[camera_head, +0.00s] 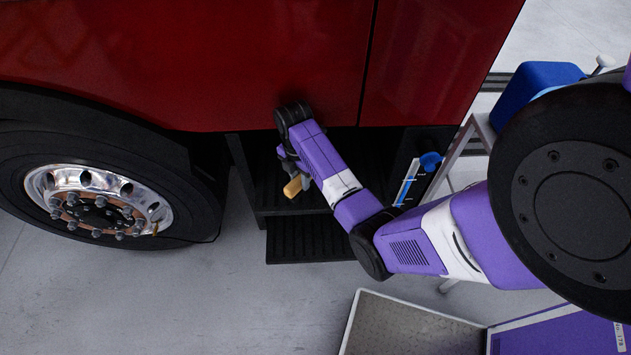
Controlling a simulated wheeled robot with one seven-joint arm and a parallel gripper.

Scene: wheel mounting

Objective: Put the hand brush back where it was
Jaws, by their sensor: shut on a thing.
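The hand brush (293,188) shows as a short tan wooden handle end. It is just below my gripper (291,172), in front of the dark step recess under the red truck body. My gripper is small and dark at the end of the purple and white arm, and is shut on the brush. The rest of the brush, including any bristles, is hidden or too dark to make out. I cannot tell whether the brush touches the step.
Black steps (310,240) sit below the red truck body (200,60). A wheel (98,205) with a chrome hub is at left. A blue bin (535,85) on a light stand is at right. A grey metal plate (400,328) lies at the bottom. Grey floor at lower left is clear.

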